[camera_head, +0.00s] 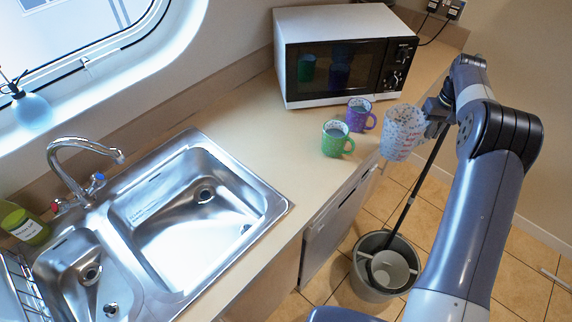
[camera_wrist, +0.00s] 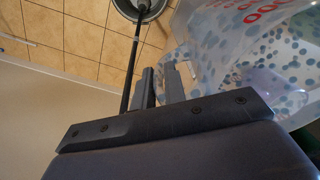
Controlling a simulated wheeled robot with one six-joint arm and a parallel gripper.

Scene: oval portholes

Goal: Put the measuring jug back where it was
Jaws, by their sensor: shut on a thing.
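The measuring jug (camera_head: 400,134) is a pale, see-through vessel with bluish speckles and red markings. In the head view it hangs at the right edge of the counter, partly over the floor. In the wrist view its speckled wall (camera_wrist: 262,50) fills the upper right. My gripper (camera_head: 432,118) is shut on the jug at its right side; the wrist view shows the two fingers (camera_wrist: 165,85) close together beside the jug wall. What exactly lies between the fingertips is hard to see.
A green mug (camera_head: 336,139) and a purple mug (camera_head: 359,114) stand on the counter (camera_head: 262,128) left of the jug. A microwave (camera_head: 345,60) stands behind them. The sink (camera_head: 190,205) is at left. A mop bucket (camera_head: 375,285) with its upright handle stands on the floor below.

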